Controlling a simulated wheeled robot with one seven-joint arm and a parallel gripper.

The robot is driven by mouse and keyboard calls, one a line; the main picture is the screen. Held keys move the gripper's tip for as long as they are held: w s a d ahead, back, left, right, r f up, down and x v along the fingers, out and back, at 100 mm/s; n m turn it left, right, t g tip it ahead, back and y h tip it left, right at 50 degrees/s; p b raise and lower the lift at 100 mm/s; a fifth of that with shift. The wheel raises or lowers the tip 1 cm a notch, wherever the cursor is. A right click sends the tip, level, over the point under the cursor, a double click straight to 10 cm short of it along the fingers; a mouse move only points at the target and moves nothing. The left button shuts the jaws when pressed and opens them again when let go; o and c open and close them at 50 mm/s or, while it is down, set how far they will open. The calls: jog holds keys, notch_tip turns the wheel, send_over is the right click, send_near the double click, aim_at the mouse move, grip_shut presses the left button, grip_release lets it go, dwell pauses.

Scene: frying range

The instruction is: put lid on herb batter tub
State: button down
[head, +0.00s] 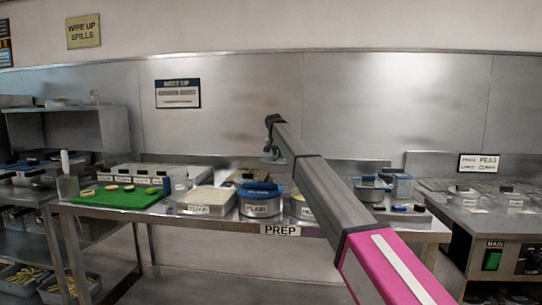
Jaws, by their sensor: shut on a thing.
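My gripper (272,150) is at the end of my raised arm, above the back of the prep table. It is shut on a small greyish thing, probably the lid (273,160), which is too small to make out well. A round tub (301,207) stands right of the blue-lidded PLAIN tub, partly hidden behind my arm. It may be the herb batter tub, but its label is not readable. My gripper is above and behind these tubs, apart from them.
The PLAIN tub (260,204) and a pale labelled tray (207,202) stand at the table's front. A green board (118,198) lies at left. A blue-rimmed pot (371,189) and clear container (402,186) stand right of my arm. The steel back wall (230,110) rises behind.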

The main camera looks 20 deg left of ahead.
jog(key=s+d+r+n, duration=0.1)
jog(key=s+d+n, duration=0.1)
jog(key=s+d, duration=2.2)
notch_tip(320, 180, down, 6)
jog(key=shift+s+a+f+y, duration=0.15)
jog(key=shift+a+f+y, duration=0.1)
jog(key=shift+y, duration=0.15)
jog(key=shift+f, duration=0.3)
jog(key=c, duration=1)
grip_release()
jog(key=shift+r, duration=0.1)
